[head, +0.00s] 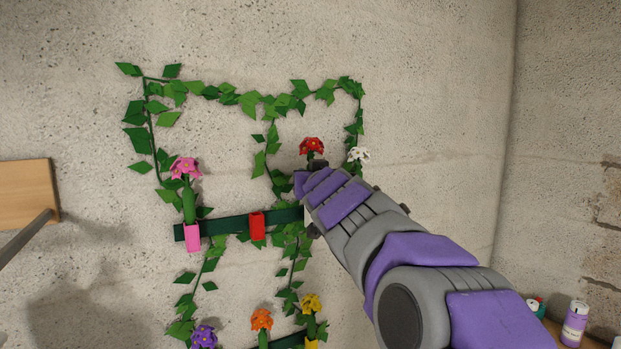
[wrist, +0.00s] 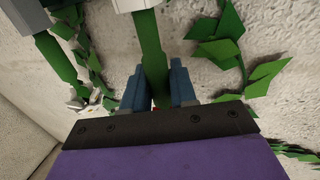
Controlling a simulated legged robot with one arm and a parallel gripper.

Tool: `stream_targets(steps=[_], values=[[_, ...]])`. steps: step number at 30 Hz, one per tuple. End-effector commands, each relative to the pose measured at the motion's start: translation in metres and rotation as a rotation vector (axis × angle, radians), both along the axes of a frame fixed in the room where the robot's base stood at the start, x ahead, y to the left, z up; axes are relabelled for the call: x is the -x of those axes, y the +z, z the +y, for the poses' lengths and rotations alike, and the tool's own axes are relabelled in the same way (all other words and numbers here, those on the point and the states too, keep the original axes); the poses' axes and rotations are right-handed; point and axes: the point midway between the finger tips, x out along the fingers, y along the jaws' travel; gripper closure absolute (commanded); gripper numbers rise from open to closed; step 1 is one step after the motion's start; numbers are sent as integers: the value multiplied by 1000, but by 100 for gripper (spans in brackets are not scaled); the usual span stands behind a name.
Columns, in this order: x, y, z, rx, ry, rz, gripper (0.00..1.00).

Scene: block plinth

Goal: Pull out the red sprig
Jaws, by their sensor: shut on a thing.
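The red sprig's red flower head (head: 312,146) shows in the head view just above my gripper (head: 312,166), against the wall. My gripper is shut on its green stem; the two blue fingers (wrist: 158,88) flank the stem (wrist: 152,50) in the wrist view. The stem runs to a pale holder (wrist: 134,4) at the top edge of that view; how deep it sits there cannot be told. In the head view my arm hides the lower stem and most of that holder. A red holder (head: 257,225) on the dark green rail (head: 225,228) looks empty.
A white-flowered sprig (head: 359,155) stands close on the right; its stem (wrist: 62,62) enters a grey holder (wrist: 25,17). A pink sprig (head: 185,168) stands in a pink holder (head: 192,237). Leafy vines (head: 250,100) surround the rail. Orange (head: 262,320), yellow and purple flowers are below.

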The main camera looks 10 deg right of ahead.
Motion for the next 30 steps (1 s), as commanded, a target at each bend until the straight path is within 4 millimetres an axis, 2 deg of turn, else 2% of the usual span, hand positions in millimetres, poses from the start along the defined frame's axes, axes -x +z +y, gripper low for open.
stream_targets(steps=[30], values=[[0, 35, 0, 1, 0, 0, 100]])
